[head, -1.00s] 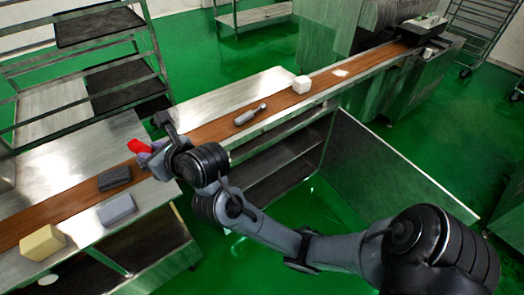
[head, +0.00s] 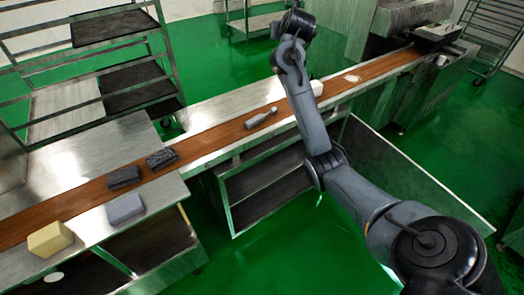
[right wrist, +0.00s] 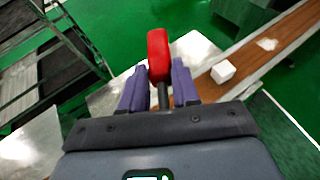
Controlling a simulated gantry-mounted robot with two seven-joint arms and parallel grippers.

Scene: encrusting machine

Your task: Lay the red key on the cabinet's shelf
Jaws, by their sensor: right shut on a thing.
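The red key (right wrist: 158,55) is between the purple fingers of my right gripper (right wrist: 160,88) in the right wrist view, its red end sticking out past the fingertips. In the head view my right arm reaches over the brown belt; its wrist hides the fingers and key. The cabinet (head: 231,200) stands under the belt table, its front open and its dark shelf (head: 265,177) visible inside, below and left of my right gripper. My left gripper is in neither view.
The cabinet's door (head: 415,190) stands open to the right. On or beside the belt (head: 215,138) are a grey tool (head: 260,118), a white block (right wrist: 223,71), two dark blocks (head: 162,158), a grey block (head: 125,209) and a yellow block (head: 50,239). Racks stand behind.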

